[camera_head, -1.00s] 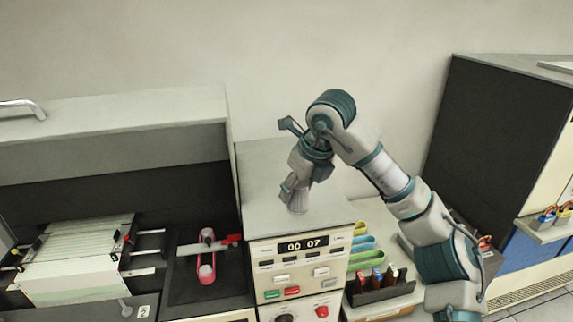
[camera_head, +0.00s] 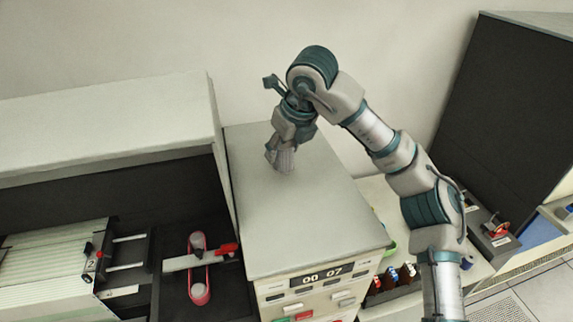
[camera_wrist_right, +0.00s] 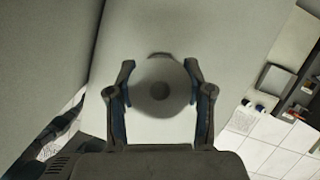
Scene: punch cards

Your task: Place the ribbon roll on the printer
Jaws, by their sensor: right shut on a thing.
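In the head view this gripper (camera_head: 280,157) points down at the far part of the flat grey top of a cabinet (camera_head: 315,215) with a "00 07" display. Whether the roll touches that top is unclear. The frames do not show for certain which machine is the printer. My left gripper is not in view.
At left a dark open recess holds a pink-red loop (camera_head: 199,268) with a red-tipped lever and a white stack (camera_head: 45,268). Small coloured items in a dark holder (camera_head: 393,282) sit right of the display cabinet. The cabinet's top is otherwise clear.

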